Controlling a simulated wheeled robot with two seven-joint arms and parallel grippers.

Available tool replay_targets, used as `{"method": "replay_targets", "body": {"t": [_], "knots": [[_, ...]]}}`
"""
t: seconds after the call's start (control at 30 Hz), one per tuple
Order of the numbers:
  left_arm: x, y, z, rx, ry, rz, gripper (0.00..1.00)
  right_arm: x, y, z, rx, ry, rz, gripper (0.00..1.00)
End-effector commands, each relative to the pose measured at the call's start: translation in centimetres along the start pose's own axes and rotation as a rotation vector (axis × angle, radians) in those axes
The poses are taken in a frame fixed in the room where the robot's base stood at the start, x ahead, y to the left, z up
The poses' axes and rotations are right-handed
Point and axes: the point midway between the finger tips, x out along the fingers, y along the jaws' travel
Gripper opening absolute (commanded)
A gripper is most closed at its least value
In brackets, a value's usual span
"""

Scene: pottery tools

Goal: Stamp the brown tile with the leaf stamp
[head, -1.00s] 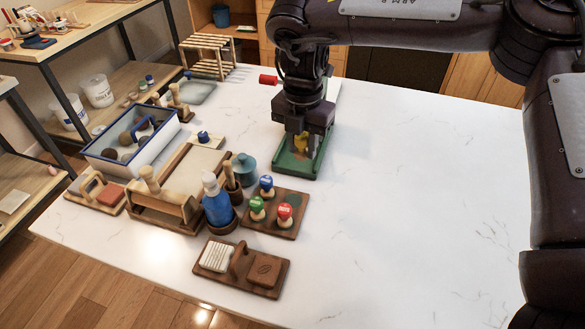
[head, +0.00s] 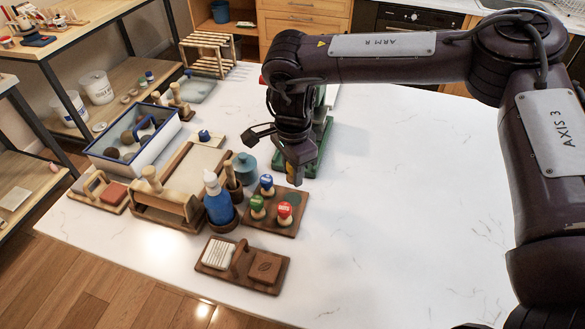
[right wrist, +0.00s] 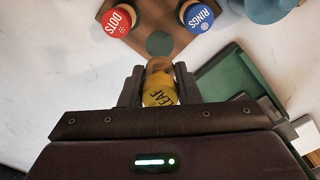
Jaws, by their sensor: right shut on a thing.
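My right gripper (head: 288,158) is shut on the yellow leaf stamp (head: 294,169); in the right wrist view the stamp (right wrist: 160,93) sits between the fingers, its top lettered "LEAF". The gripper holds it beyond the stamp rack (head: 284,228), beside the green press (head: 318,150). The stamp's underside is hidden. My left gripper is not in view.
A blue bottle (head: 218,203) and teal jar (head: 245,167) stand left. The table's right side is clear.

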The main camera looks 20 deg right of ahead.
Motion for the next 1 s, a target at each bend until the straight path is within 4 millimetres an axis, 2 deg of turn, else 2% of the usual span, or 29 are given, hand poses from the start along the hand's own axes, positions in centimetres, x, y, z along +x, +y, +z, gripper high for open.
{"method": "replay_targets", "body": {"t": [0.13, 0.33, 0.8, 1.0], "knots": [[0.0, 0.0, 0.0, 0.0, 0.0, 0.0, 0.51, 0.3, 0.0, 0.1, -0.112, -0.002, -0.001, 0.03], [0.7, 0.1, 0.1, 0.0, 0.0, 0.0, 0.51, 1.1, 0.1, 0.1, -0.131, -0.001, -0.001, 0.03], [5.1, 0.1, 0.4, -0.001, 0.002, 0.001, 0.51, 6.0, 0.1, 0.1, -0.128, 0.0, -0.001, 0.03], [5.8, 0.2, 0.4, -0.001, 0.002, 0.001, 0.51, 6.7, 0.1, 0.1, -0.128, 0.0, -0.001, 0.03]]}}
